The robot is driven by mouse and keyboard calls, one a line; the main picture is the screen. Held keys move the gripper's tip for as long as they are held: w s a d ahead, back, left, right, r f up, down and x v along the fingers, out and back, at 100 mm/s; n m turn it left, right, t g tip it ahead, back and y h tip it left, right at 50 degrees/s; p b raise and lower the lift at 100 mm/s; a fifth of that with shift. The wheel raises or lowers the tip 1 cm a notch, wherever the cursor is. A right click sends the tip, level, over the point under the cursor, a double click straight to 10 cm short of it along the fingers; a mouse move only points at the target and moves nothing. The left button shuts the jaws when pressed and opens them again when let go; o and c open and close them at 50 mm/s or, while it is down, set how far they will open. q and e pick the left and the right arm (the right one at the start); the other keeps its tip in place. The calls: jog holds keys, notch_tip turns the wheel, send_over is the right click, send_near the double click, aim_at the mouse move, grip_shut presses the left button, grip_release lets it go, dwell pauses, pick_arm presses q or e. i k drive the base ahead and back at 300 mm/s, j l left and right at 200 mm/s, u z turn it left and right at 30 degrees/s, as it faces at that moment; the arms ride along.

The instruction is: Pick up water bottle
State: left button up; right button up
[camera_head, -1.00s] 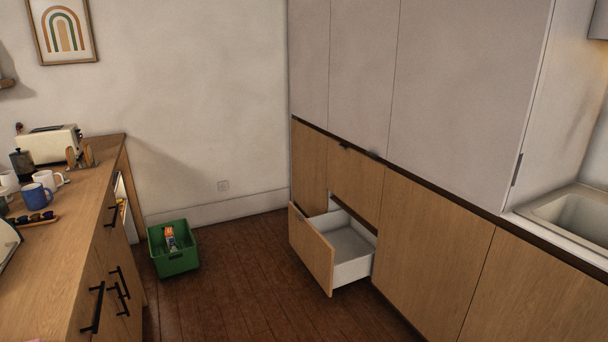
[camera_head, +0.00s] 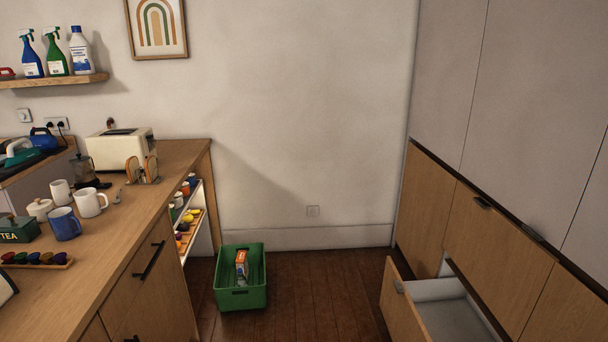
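No water bottle can be made out for certain. A green crate (camera_head: 241,298) stands on the floor by the end of the counter. In it is a small upright item (camera_head: 241,262) with orange and white on it, too small to identify. Neither of my grippers is in view.
The wooden counter (camera_head: 136,211) at left holds a toaster (camera_head: 120,149), mugs and a tea box (camera_head: 18,229). Spray bottles stand on a wall shelf (camera_head: 50,82). An open drawer (camera_head: 404,305) juts out at right. Dark floor (camera_head: 325,290) is clear between crate and drawer.

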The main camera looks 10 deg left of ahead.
aim_at(241, 280)
jog(key=i+u, duration=0.25)
jog(key=i, duration=0.7)
jog(key=i+u, duration=0.25)
jog(key=i, duration=0.7)
